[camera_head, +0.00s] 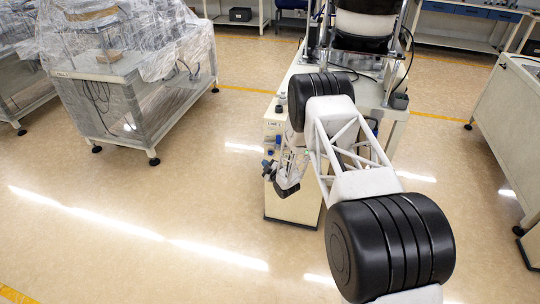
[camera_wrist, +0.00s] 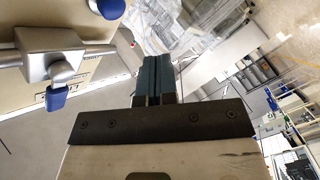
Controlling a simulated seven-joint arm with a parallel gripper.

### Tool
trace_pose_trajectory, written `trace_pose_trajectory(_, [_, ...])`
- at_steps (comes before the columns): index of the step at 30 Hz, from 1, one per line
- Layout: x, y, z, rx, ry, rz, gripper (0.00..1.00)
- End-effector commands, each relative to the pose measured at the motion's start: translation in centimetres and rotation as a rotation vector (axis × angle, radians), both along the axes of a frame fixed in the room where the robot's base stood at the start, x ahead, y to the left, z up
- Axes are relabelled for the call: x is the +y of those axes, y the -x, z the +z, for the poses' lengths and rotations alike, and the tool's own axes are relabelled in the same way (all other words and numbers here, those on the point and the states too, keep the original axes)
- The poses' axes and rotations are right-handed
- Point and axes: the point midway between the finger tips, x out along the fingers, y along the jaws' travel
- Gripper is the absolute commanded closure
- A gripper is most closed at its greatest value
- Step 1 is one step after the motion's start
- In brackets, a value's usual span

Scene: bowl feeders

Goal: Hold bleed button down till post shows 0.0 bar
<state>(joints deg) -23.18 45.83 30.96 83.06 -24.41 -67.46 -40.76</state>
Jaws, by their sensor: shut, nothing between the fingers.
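My gripper (camera_wrist: 157,75) is shut and empty in the wrist view, its two dark blue-grey fingers side by side. To its left is a silver metal fitting (camera_wrist: 45,52) on a cream panel, with a blue cap (camera_wrist: 57,98) at its lower end. Another blue knob (camera_wrist: 107,8) shows at the top edge. The fingers appear apart from all of these. I cannot tell which blue part is the bleed button. In the head view, small blue parts (camera_head: 267,165) show at the cabinet's left side, beside my gripper end. No pressure reading is legible in either view.
A cream cabinet (camera_head: 293,207) stands under my arm, joined to a bench with a bowl feeder (camera_head: 363,25) behind. A plastic-wrapped machine (camera_head: 125,60) stands at left and another bench (camera_head: 512,125) at right. The floor (camera_head: 150,220) between the left machine and cabinet is clear.

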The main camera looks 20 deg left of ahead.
Motion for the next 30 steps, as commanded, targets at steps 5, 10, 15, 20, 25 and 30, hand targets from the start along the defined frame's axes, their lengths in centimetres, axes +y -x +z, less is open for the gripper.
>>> trace_pose_trajectory(5, [0.0,-1.7,-0.1,0.0,0.001,0.001,1.0])
trace_pose_trajectory(10, [0.0,-3.0,-0.1,0.001,0.001,0.001,1.0])
trace_pose_trajectory(15, [0.0,-3.6,0.0,0.0,-0.001,0.001,1.0])
trace_pose_trajectory(20, [0.0,-3.8,0.0,0.0,0.0,0.0,1.0])
trace_pose_trajectory(25, [0.0,-3.8,0.0,0.001,0.001,0.001,1.0])
trace_pose_trajectory(30, [0.0,-3.8,0.0,0.001,0.001,0.001,1.0])
